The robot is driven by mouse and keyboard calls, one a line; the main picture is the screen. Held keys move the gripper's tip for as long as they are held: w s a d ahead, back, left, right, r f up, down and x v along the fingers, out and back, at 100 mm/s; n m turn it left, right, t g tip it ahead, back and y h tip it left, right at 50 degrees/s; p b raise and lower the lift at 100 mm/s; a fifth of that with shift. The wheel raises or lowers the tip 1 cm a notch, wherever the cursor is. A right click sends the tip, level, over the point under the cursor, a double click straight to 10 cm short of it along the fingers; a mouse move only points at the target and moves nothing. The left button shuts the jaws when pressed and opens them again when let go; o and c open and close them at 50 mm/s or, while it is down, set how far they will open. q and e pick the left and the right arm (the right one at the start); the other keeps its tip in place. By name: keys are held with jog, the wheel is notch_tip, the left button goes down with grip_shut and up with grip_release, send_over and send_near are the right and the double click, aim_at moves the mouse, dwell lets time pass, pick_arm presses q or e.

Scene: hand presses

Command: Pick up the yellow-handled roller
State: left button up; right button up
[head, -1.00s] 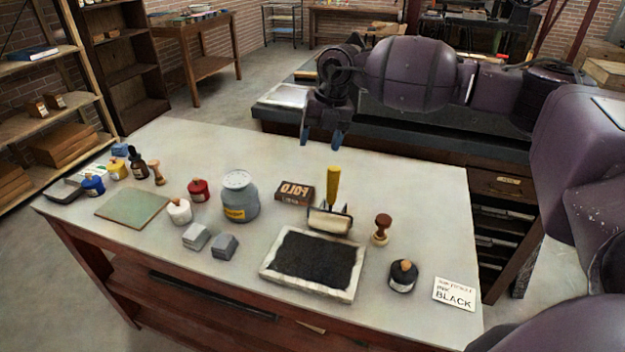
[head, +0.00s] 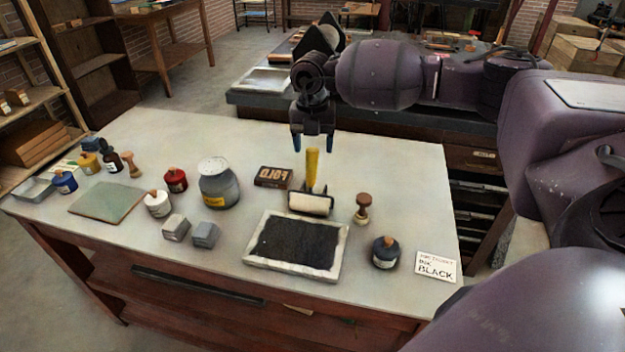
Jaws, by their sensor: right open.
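The yellow-handled roller (head: 312,170) stands on the light table top (head: 410,190), just behind the ink tray. Its yellow handle points up and its pale cylinder lies across at the bottom in a dark frame. My right gripper (head: 313,146) is open, pointing down, with its blue-tipped fingers either side of the handle's top in the picture. I cannot tell whether the handle is between the fingers in depth. The gripper holds nothing. My left gripper is not in view.
A stone-rimmed tray (head: 340,258) of black ink lies in front of the roller. A grey canister (head: 217,184) and several small bottles stand further left.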

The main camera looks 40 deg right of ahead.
aim_at(314, 176)
notch_tip(314, 176, down, 5)
jog(key=shift+w+r, duration=0.1)
jog(key=shift+w, duration=0.05)
jog(key=shift+r, duration=0.1)
jog(key=c, duration=0.9)
jog(key=shift+c, duration=0.2)
